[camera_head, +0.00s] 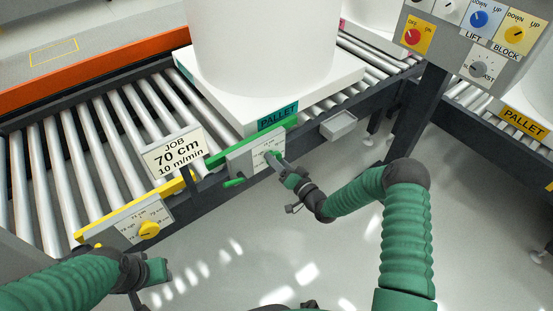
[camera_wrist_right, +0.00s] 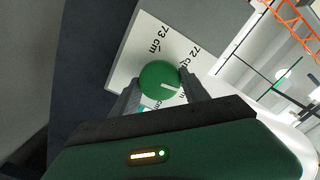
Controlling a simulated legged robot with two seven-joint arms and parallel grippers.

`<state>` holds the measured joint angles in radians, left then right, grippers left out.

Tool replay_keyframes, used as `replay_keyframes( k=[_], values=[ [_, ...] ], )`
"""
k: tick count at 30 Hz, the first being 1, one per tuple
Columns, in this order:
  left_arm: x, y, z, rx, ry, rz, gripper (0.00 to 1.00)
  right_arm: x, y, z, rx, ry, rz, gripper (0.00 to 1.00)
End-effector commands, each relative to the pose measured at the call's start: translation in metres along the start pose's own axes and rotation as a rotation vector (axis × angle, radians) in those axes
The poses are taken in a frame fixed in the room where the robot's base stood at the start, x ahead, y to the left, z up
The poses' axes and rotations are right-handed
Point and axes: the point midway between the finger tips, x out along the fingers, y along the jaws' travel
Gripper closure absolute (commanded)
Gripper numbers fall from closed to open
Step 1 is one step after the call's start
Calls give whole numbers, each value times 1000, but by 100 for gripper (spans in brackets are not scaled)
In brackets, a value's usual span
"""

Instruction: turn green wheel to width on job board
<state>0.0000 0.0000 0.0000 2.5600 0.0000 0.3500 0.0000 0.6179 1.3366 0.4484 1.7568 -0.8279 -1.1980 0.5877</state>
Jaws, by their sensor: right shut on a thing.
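The job board (camera_head: 174,155) on the conveyor's front rail reads "70 cm" and "10 m/min". The green wheel (camera_wrist_right: 160,80) sits on a white dial plate (camera_wrist_right: 141,50) with "73 cm" and "72 cm" legible; lower labels are mostly hidden by my gripper. Its white mark points right, slightly down in the right wrist view, just below the "72" label. My right gripper (camera_wrist_right: 160,92) is shut on the green wheel, one finger on each side. In the head view the right gripper (camera_head: 279,163) covers most of the wheel. My left gripper (camera_head: 160,271) hangs at lower left, its fingers unclear.
A yellow wheel (camera_head: 149,230) on its own dial plate is near my left gripper. A green handle (camera_head: 233,183) sticks out left of the green dial. A white tank (camera_head: 262,45) stands on a pallet (camera_head: 300,95) on the rollers. A control panel (camera_head: 465,40) stands at upper right.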

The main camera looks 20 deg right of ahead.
Motion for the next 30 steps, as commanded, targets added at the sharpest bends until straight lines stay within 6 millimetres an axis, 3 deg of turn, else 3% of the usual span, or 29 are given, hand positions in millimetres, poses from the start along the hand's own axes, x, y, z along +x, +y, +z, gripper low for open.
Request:
replay_keyframes(
  k=[30],
  values=[
    [-8, 0, -2, 0, 0, 0, 62, -1, 8, 0, 943, 9, 9, 87]
  ],
)
